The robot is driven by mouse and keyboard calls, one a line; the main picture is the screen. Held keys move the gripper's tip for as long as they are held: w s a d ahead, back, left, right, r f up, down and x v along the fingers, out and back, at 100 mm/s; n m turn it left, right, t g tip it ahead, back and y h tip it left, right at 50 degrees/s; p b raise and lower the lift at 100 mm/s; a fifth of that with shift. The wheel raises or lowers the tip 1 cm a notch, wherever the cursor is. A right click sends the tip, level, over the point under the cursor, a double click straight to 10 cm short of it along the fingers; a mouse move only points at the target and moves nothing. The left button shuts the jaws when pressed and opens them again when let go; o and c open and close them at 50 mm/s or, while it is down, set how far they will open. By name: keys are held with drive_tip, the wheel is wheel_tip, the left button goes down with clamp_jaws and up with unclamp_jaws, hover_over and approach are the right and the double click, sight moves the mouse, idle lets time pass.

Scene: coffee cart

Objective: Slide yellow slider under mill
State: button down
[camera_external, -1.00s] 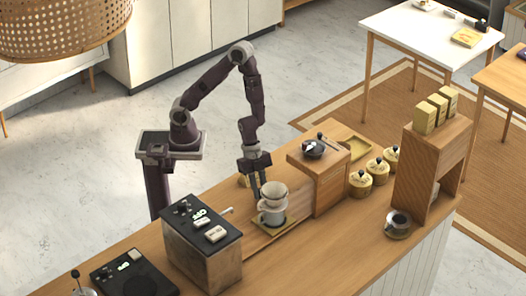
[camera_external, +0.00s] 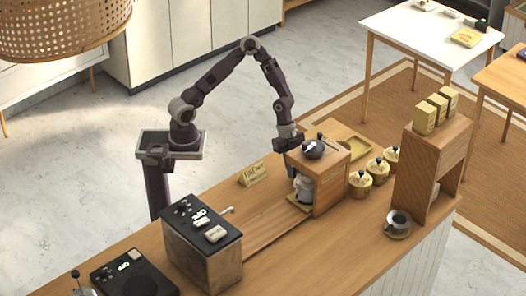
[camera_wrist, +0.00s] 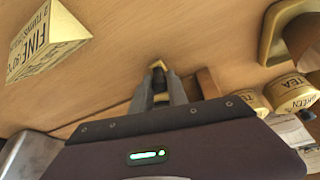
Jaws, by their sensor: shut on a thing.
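The yellow slider (camera_external: 297,206) is a flat tray at the near left foot of the mill (camera_external: 331,182), a wooden box with a dark grinder (camera_external: 313,150) on top. A grey cup (camera_external: 304,188) stands upright on the slider, partly hidden under the mill's overhang, with a pale dripper above it. My gripper (camera_wrist: 160,82) points down beside the mill's left side. In the external view the fingertips are mostly hidden.
The coffee machine (camera_external: 203,245) stands at the near left. Several yellow tins (camera_external: 376,172) and a shelf (camera_external: 432,165) are right of the mill.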

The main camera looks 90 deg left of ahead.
drive_tip(key=shift+w+a, duration=0.65)
drive_tip(key=shift+w, duration=0.05)
drive_tip(key=c, duration=1.3)
unclamp_jaws()
drive_tip(key=shift+a, duration=0.1)
drive_tip(key=v, duration=0.7)
